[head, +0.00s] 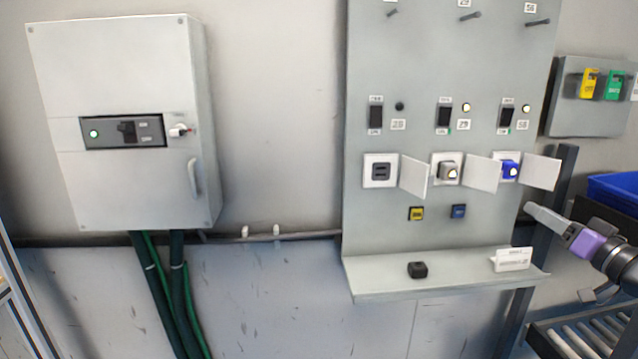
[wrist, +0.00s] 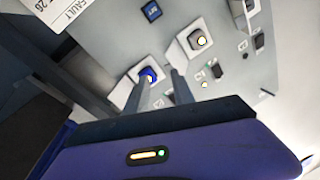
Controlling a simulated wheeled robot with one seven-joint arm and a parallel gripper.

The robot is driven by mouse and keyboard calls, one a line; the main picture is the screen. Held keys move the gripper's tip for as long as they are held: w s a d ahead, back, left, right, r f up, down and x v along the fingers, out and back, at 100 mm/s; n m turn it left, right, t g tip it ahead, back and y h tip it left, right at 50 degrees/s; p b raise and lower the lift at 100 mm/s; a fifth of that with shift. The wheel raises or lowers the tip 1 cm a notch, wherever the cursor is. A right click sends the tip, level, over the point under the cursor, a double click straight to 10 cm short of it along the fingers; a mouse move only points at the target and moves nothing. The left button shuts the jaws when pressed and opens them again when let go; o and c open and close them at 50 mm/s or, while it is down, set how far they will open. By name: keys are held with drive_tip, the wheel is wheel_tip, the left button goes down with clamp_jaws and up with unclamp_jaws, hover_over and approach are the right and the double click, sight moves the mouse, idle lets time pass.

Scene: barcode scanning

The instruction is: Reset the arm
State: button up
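My gripper (head: 530,208) is at the right of the head view, in front of the panel's right edge and below the row of sockets. In the wrist view its two grey fingers (wrist: 162,78) stand apart with nothing between them. The grey panel (head: 425,235) holds three sockets with opened white covers. The left socket (head: 380,171) is empty. The middle one holds a grey plug (head: 448,171) and the right one a blue plug (head: 509,169). In the wrist view the blue plug (wrist: 148,74) shows just beyond the left fingertip, apparently not gripped.
A shelf (head: 380,285) below the panel carries a small black block (head: 417,270) and a white label card (head: 513,259). A blue bin (head: 615,190) and a roller conveyor (head: 580,335) are at the right. A grey electrical cabinet (head: 120,60) hangs at the left.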

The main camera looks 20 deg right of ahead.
drive_tip(key=s+a+f+m+g+h, duration=0.2)
drive_tip(key=a+f+h, duration=0.1)
drive_tip(key=a+f, duration=0.4)
drive_tip(key=s+a+f+m+g+h, duration=0.1)
drive_tip(key=s+a+f+m+h, duration=0.3)
drive_tip(key=f, duration=0.6)
drive_tip(key=s+a+f+n+y, duration=0.1)
drive_tip(key=a+n, duration=0.1)
drive_tip(key=a, duration=0.3)
drive_tip(key=s+a+f+n, duration=0.1)
drive_tip(key=a+f+n, duration=0.1)
drive_tip(key=a, duration=0.3)
drive_tip(key=s+a+f+n+y, duration=0.2)
drive_tip(key=s+a+n+y, duration=0.25)
drive_tip(key=s+a, duration=0.75)
drive_tip(key=s+a+f+n+y, duration=0.2)
drive_tip(key=s+a+n+y, duration=0.25)
drive_tip(key=s+a, duration=0.75)
wheel_tip(320, 180, up, 12)
drive_tip(key=w+a+g+p, duration=0.1)
drive_tip(key=w+a+p, duration=0.1)
drive_tip(key=p, duration=1)
drive_tip(key=shift+m+y, duration=0.3)
drive_tip(key=shift+d, duration=0.1)
